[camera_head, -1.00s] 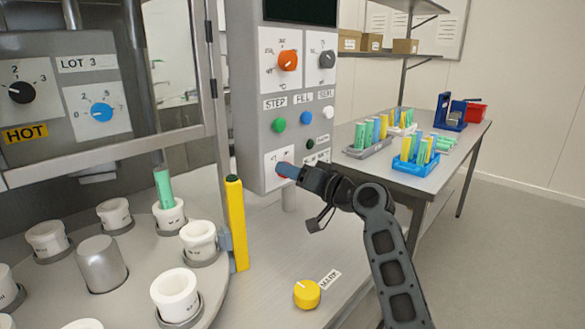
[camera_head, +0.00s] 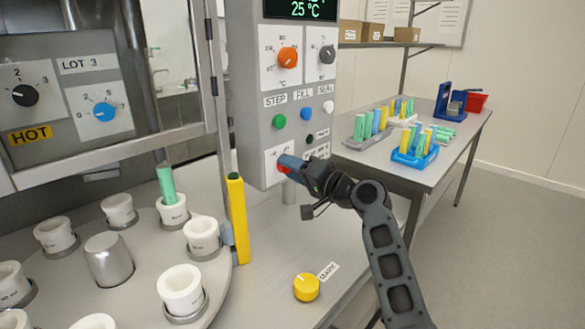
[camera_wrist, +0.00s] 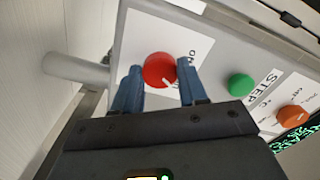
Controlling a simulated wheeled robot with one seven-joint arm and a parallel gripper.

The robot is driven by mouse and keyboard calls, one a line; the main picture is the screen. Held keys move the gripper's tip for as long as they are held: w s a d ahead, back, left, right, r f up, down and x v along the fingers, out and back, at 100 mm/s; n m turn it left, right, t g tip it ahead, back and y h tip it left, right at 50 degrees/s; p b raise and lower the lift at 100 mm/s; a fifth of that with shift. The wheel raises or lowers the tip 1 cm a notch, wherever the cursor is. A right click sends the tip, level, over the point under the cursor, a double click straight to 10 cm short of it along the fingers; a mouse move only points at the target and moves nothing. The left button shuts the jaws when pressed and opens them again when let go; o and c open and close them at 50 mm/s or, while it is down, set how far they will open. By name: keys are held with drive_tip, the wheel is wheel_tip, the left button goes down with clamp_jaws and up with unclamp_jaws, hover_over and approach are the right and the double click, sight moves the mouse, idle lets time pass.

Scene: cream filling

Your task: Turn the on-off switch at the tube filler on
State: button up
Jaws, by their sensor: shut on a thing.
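The on-off switch is a red round knob (camera_wrist: 160,70) on a white plate low on the grey control panel (camera_head: 248,140) of the tube filler. In the wrist view the blue fingers of my gripper (camera_wrist: 158,88) stand on both sides of the knob, shut on it. In the head view my gripper (camera_head: 288,166) reaches the panel's lower part from the right and partly covers the knob (camera_head: 282,168). The display (camera_head: 300,8) at the panel's top is lit and reads 25 °C.
Above the switch are green (camera_head: 279,121), blue (camera_head: 306,114) and white buttons, an orange dial (camera_head: 288,57) and a grey dial (camera_head: 327,54). A yellow post (camera_head: 237,220) stands left of my gripper. A yellow knob (camera_head: 306,287) is on the table below. A side table holds tube racks.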

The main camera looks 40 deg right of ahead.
drive_tip(key=o, duration=1.1)
drive_tip(key=shift+c, duration=0.2)
drive_tip(key=s+b, duration=0.1)
drive_tip(key=s, duration=0.6)
drive_tip(key=shift+s+d, duration=0.15)
drive_tip(key=shift+s, duration=0.25)
